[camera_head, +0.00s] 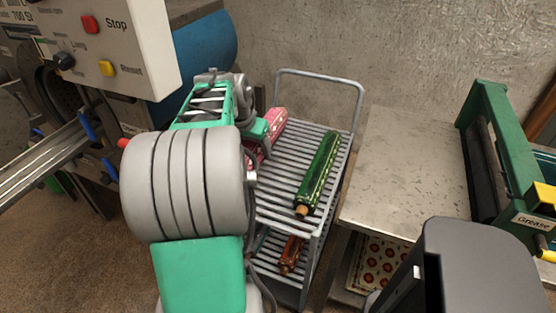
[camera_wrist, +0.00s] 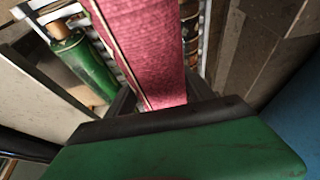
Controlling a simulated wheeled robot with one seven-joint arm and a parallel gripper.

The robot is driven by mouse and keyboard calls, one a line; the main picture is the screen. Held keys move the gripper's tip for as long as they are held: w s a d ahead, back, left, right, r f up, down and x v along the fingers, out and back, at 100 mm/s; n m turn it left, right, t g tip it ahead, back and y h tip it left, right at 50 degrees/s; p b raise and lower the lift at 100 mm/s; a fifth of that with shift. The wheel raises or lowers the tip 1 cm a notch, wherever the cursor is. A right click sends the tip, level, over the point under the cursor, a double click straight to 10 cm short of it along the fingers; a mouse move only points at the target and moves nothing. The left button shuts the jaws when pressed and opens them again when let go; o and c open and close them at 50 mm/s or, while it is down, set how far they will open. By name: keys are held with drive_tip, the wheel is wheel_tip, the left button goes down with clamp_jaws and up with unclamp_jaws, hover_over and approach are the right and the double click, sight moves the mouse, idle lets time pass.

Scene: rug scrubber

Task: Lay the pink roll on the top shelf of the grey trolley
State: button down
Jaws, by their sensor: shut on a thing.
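The pink roll (camera_head: 276,122) is at the left side of the grey trolley (camera_head: 341,150), over or at its slatted top shelf. I cannot tell whether it touches the slats. My gripper (camera_head: 262,138) is shut on the roll, and my arm hides part of it. In the wrist view the pink roll (camera_wrist: 148,45) runs away from between my fingers (camera_wrist: 160,98). A green roll (camera_head: 318,172) lies on the right part of the top shelf. It also shows in the wrist view (camera_wrist: 85,68), left of the pink roll.
A brown-red roll (camera_head: 291,255) lies on the trolley's lower shelf. A metal table (camera_head: 400,165) stands close on the right, with a green-framed machine (camera_head: 490,140) beyond. A control panel (camera_head: 110,45) and blue cylinder (camera_head: 205,55) are at the left. Slats between the two rolls are bare.

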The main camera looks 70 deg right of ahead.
drive_tip(key=s+d+f, duration=0.2)
drive_tip(key=d+f, duration=0.1)
drive_tip(key=d, duration=0.1)
drive_tip(key=s+d+f, duration=0.2)
drive_tip(key=d+f, duration=0.1)
drive_tip(key=d, duration=0.1)
drive_tip(key=s+d+f, duration=0.2)
drive_tip(key=d+f, duration=0.1)
drive_tip(key=d, duration=0.1)
drive_tip(key=shift+s, duration=0.4)
drive_tip(key=shift+s+d+f, duration=0.1)
drive_tip(key=shift+d+f, duration=0.1)
drive_tip(key=shift+f, duration=1.6)
drive_tip(key=shift+f, duration=0.25)
drive_tip(key=shift+c, duration=1.9)
unclamp_jaws()
drive_tip(key=shift+a, duration=0.1)
